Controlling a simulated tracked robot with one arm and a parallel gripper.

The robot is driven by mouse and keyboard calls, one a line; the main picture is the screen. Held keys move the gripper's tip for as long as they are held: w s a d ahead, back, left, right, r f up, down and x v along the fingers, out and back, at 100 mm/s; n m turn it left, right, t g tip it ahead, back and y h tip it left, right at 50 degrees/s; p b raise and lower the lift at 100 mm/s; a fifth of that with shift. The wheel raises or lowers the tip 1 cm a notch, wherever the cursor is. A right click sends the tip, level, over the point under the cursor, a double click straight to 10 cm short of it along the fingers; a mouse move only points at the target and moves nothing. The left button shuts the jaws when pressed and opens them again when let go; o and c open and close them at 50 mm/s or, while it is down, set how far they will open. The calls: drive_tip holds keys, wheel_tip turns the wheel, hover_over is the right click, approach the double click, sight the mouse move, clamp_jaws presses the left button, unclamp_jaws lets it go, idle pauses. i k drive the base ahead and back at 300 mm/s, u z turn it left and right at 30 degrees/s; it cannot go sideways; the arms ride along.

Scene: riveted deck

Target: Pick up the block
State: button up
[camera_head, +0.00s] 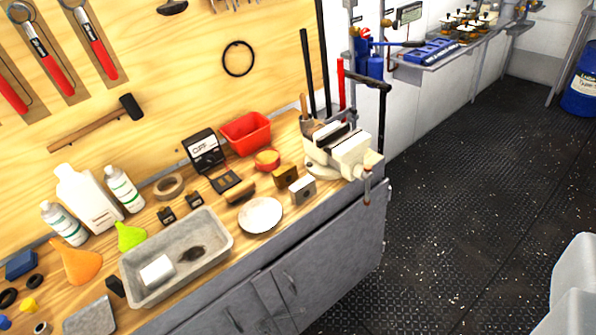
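Several block-like pieces lie on the wooden workbench, and I cannot tell which is the task's block. A silvery block with a dark hole (303,190) sits in front of the vise. A brown block (286,176) is just behind it, and a tan wooden-looking block (240,192) lies left of the white dish. A small blue block (21,264) is at the far left. A pale rounded part, cut off at the lower right edge, may be my gripper (574,292); no fingertips show, and it is well apart from the bench pieces.
A cream vise (340,150) stands on the bench's right end. A grey tray (222,256), a white dish (260,215), a red bin (246,132) and white bottles (88,198) crowd the bench. Dark riveted floor (460,200) is open to the right; a blue drum (582,88) stands far right.

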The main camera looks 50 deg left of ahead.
sight(300, 190)
drive_tip(key=u, duration=0.15)
drive_tip(key=i, duration=1)
drive_tip(key=u, duration=0.15)
